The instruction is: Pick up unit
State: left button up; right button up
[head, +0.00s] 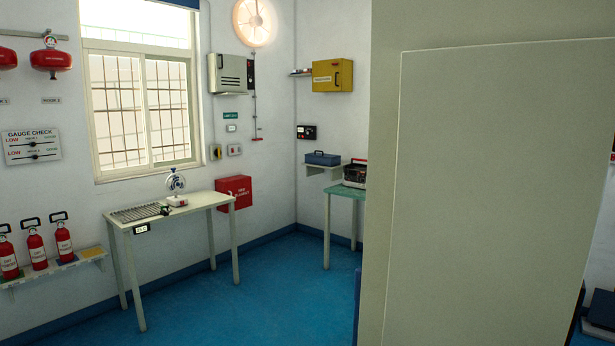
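Neither of my grippers shows in the head view. I cannot tell which thing is the unit. A dark device with a red part on top (355,174) stands on a small green table (343,193) in the back right corner, partly cut off by a large grey panel. A blue case with a handle (322,158) sits on a wall shelf (318,170) beside it. A small white gauge-like item (176,187) stands on a pale table (190,205) under the window, next to a grey slatted tray (136,213).
The large grey panel (500,190) fills the right side close by and hides what is behind it. Red extinguishers (37,250) stand on a low shelf at left. Blue floor (270,290) is clear in the middle.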

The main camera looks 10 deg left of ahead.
aim_at(351, 178)
jog(key=i+j+u, duration=0.1)
jog(key=i+u, duration=0.25)
jog(key=i+j+u, duration=0.25)
jog(key=i+u, duration=0.2)
jog(key=i+j+u, duration=0.1)
jog(key=i+u, duration=0.35)
jog(key=i+l+u, duration=0.1)
jog(key=i+u, duration=0.35)
jog(key=i+l+z, duration=0.1)
jog(key=i+z, duration=0.25)
jog(key=i+j+z, duration=0.1)
jog(key=i+z, duration=0.2)
jog(key=i, duration=0.3)
jog(key=i+j+z, duration=0.15)
jog(key=i+z, duration=0.2)
jog(key=i+j+z, duration=0.35)
jog(key=i, duration=0.2)
jog(key=i+l+z, duration=0.3)
jog(key=i+z, duration=0.15)
jog(key=i, duration=0.15)
jog(key=i+l+z, duration=0.1)
jog(key=i+z, duration=0.35)
jog(key=i, duration=0.15)
jog(key=i+j+z, duration=0.15)
jog(key=i+z, duration=0.25)
jog(key=i, duration=0.2)
